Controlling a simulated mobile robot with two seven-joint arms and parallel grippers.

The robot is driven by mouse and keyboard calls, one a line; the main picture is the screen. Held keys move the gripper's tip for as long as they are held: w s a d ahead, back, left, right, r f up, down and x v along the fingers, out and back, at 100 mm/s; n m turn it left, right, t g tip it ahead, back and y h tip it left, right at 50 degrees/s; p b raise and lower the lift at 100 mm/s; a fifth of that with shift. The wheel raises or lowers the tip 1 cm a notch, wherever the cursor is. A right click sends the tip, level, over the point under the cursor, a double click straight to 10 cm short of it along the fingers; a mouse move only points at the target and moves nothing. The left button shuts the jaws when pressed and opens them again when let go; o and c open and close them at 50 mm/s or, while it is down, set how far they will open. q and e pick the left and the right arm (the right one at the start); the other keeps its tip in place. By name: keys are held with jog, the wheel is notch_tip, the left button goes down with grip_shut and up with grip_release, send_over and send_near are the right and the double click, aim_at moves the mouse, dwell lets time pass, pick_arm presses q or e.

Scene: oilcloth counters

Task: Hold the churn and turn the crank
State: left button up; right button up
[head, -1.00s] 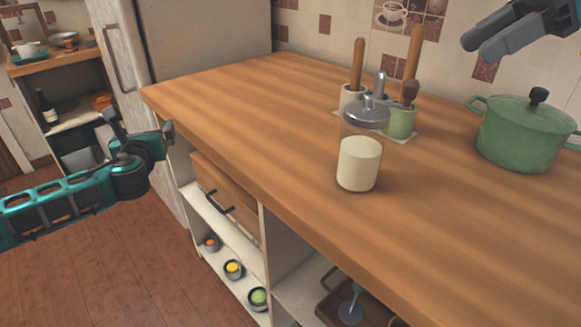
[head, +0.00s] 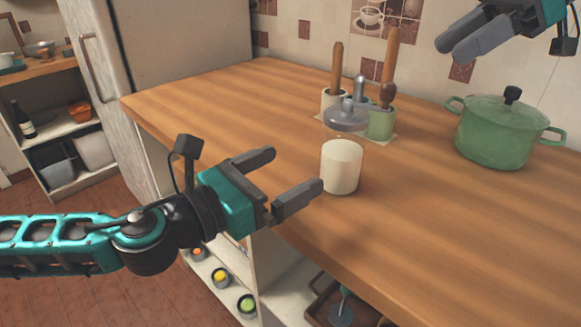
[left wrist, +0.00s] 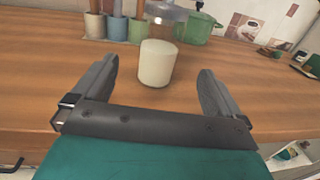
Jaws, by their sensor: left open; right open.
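The churn (head: 341,166) is a clear jar with pale cream contents and a grey metal lid. It stands upright on the wooden counter, near its front edge. In the left wrist view the churn (left wrist: 157,63) stands ahead, between the lines of the two fingers. A crank handle is hard to make out on the lid. My left gripper (head: 297,174) is open and empty, just left of the churn, with its fingers pointing toward it and apart from it. My right gripper (head: 459,41) is open and empty, high at the upper right, above the counter and well away from the churn.
Behind the churn, holders with wooden-handled tools (head: 380,122) stand on a light mat. A green lidded pot (head: 503,132) stands to the right. The wooden counter (head: 215,105) is clear to the left. Open shelves with small bowls (head: 220,277) lie below its front edge.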

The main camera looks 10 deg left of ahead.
aim_at(341, 145)
pick_arm(q)
jog(key=x, duration=1.2)
jog(key=shift+w+d, duration=0.2)
jog(key=shift+d, duration=0.15)
jog(key=shift+c, duration=0.3)
